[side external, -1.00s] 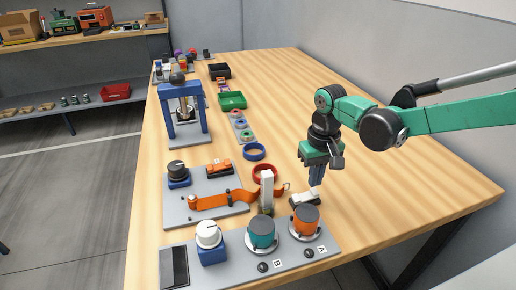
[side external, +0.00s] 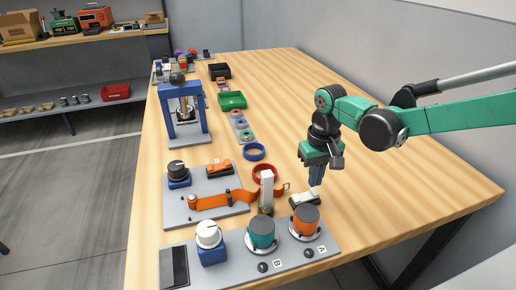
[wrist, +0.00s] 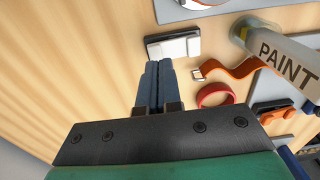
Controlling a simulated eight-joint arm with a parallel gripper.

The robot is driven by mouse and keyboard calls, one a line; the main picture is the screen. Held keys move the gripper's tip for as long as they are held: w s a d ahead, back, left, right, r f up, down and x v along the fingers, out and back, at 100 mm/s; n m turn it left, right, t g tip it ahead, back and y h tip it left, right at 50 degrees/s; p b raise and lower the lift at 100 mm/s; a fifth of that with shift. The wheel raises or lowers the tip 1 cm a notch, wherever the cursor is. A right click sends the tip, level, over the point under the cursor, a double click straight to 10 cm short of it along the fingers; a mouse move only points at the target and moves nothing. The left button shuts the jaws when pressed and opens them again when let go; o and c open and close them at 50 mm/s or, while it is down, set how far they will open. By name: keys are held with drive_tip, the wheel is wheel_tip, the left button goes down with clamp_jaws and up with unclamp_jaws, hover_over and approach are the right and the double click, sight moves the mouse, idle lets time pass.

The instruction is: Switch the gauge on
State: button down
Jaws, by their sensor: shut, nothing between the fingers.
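In the wrist view the closed blue-grey fingers (wrist: 158,66) end close to the block's near edge. I cannot tell whether they touch it. No dial face is clearly visible.
A white upright paint tube (wrist: 285,50) stands right of the fingers in the wrist view, near a red ring (wrist: 215,95) and an orange strap (wrist: 240,68). A grey panel with an orange knob (side external: 306,220) and a teal knob (side external: 262,232) lies nearer the camera. The table's right side is clear.

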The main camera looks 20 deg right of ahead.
sight(315, 192)
drive_tip(key=shift+f, duration=1.2)
idle(0.6)
drive_tip(key=shift+r, duration=3.5)
drive_tip(key=shift+s+d+r, duration=0.15)
drive_tip(key=shift+d+r, duration=0.1)
drive_tip(key=shift+r, duration=0.05)
drive_tip(key=s+d+r+t, duration=0.4)
drive_tip(key=s+d+t, duration=0.3)
drive_tip(key=s, duration=0.5)
drive_tip(key=d, duration=0.2)
drive_tip(key=shift+s+d+r, duration=0.2)
drive_tip(key=shift+d+r, duration=0.1)
drive_tip(key=shift+d, duration=0.1)
